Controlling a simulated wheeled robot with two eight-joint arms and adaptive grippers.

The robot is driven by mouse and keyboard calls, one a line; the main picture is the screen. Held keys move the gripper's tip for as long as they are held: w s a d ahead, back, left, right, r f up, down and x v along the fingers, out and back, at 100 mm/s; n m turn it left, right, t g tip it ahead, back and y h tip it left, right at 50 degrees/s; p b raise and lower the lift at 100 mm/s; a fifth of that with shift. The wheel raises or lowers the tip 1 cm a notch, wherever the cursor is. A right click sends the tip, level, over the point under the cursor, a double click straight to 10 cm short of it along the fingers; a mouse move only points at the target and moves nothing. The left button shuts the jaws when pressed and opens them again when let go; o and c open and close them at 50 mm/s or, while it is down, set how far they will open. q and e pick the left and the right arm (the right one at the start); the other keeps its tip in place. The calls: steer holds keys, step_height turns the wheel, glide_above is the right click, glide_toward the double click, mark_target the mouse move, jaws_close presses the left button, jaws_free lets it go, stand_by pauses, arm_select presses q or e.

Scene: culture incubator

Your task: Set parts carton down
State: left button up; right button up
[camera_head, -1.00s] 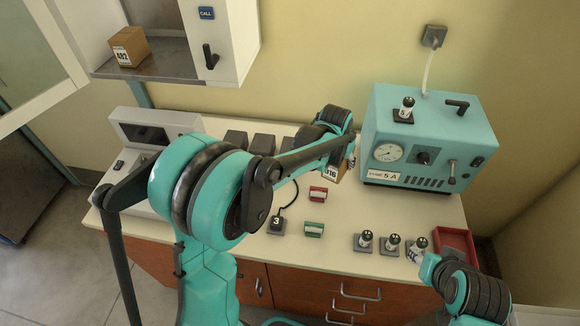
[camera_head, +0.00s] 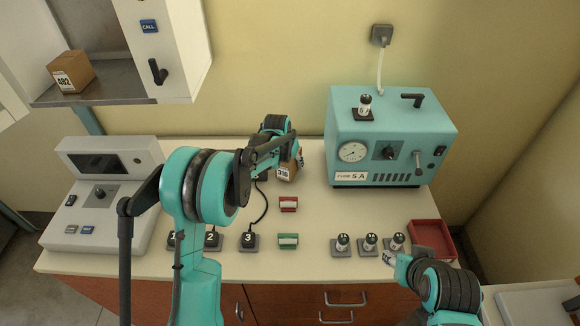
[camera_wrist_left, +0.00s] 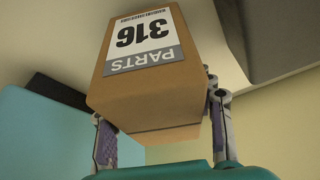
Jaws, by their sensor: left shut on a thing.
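The parts carton (camera_head: 287,171) is a small brown box with a white label reading 316.
A teal machine (camera_head: 388,140) stands right of the carton. Several vials on dark bases (camera_head: 342,245) and a red tray (camera_head: 432,232) are front right. A console (camera_head: 98,185) is left; another carton (camera_head: 70,71) sits in the open cabinet.

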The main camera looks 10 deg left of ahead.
arm_select(q)
steer(key=shift+f, duration=0.7)
steer(key=shift+r, duration=0.1)
steer(key=o, duration=1.4)
steer(key=shift+f, duration=0.2)
steer(key=shift+c, duration=0.2)
steer(key=shift+r, duration=0.1)
